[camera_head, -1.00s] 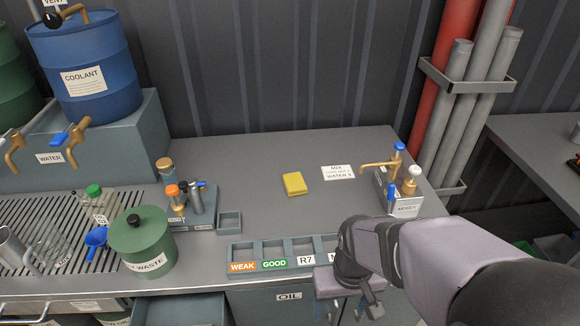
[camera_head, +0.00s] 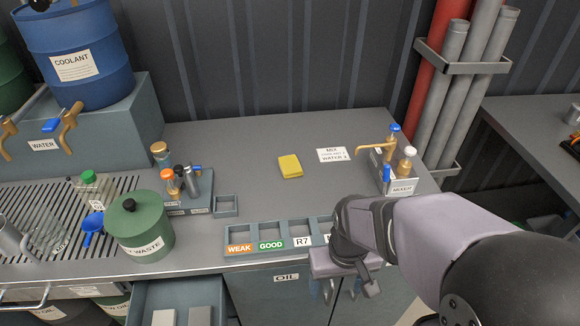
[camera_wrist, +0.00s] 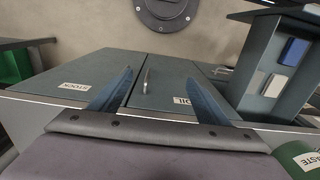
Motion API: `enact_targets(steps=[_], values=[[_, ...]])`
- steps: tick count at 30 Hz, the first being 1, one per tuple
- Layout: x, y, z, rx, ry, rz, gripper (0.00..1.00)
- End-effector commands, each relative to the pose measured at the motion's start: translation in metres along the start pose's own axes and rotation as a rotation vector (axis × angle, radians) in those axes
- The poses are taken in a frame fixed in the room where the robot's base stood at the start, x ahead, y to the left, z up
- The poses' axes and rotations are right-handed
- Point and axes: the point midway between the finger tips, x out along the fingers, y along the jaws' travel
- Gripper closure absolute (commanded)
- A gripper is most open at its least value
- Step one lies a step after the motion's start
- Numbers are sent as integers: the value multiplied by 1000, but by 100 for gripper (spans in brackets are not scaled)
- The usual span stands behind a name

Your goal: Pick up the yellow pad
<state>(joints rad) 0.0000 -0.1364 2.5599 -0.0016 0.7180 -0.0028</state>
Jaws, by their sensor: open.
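The yellow pad (camera_head: 290,166) lies flat on the grey worktop (camera_head: 245,145), near its middle, in the head view. My gripper (camera_wrist: 162,92) is open and empty in the wrist view, its two blue-grey fingers apart in front of the cabinet doors. In the head view my gripper (camera_head: 345,290) hangs at the counter's front edge, below and to the right of the pad and well apart from it. The pad does not show in the wrist view.
A slotted tray (camera_head: 265,233) labelled WEAK and GOOD lies between the pad and the front edge. A MIX card (camera_head: 335,155) and the mixer stand (camera_head: 398,180) are right of the pad. The green waste pot (camera_head: 138,230) stands left. An open drawer (camera_head: 175,300) juts out below.

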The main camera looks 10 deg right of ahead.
Motion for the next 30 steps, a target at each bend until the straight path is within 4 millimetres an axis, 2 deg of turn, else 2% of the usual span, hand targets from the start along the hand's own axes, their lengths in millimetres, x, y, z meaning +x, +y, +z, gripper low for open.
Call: enact_targets(steps=[3, 4, 15, 19, 25, 27, 30], values=[[0, 0, 0, 0, 0, 0, 31], [0, 0, 0, 0, 0, 0, 27], [-4, 0, 0, 0, 2, 0, 27], [-18, 0, -2, 0, 7, 0, 27], [-54, 0, -2, -4, 10, 1, 27], [-41, 7, -18, -107, 46, 30, 27], [-35, 16, -43, -255, 105, 75, 27]])
